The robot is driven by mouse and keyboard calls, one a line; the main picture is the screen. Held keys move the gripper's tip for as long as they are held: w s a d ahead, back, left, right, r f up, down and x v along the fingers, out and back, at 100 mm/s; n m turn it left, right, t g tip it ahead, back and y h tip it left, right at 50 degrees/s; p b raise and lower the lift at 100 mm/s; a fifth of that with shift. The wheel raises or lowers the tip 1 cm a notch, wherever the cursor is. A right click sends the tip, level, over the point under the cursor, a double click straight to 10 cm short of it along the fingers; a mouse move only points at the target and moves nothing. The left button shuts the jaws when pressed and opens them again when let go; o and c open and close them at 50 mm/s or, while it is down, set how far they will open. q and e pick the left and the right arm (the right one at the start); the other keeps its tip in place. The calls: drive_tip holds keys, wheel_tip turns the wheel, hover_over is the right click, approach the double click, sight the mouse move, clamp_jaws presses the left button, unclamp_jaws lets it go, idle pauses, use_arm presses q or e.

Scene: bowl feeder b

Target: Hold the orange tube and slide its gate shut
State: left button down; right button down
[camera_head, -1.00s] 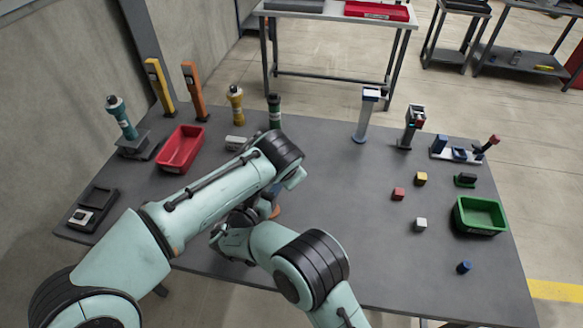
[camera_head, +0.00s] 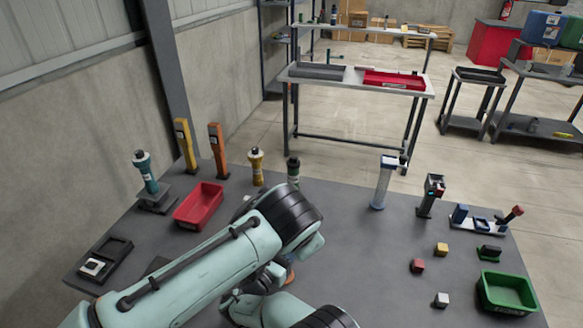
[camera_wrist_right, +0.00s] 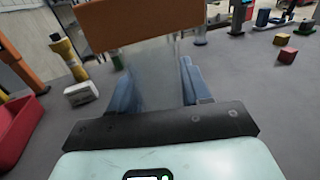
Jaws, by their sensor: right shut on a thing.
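In the right wrist view, the orange tube (camera_wrist_right: 150,22) has a wide orange part at the top and a pale, see-through body below it. My right gripper (camera_wrist_right: 158,85) has its blue fingers on either side of this body, shut on it. In the head view only a small orange bit (camera_head: 290,272) shows beside my arms, low on the table; the rest is hidden. My left arm reaches over from the left, and its gripper is hidden behind its own links. I cannot make out the gate.
A red bin (camera_head: 199,206), yellow post (camera_head: 186,145) and orange post (camera_head: 217,150) stand at the left. A yellow tube (camera_head: 256,168) and green tube (camera_head: 293,172) stand behind my arm. A green bin (camera_head: 507,292) and small cubes lie right.

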drive_tip(key=shift+c, duration=2.2)
unclamp_jaws()
drive_tip(key=v, duration=2)
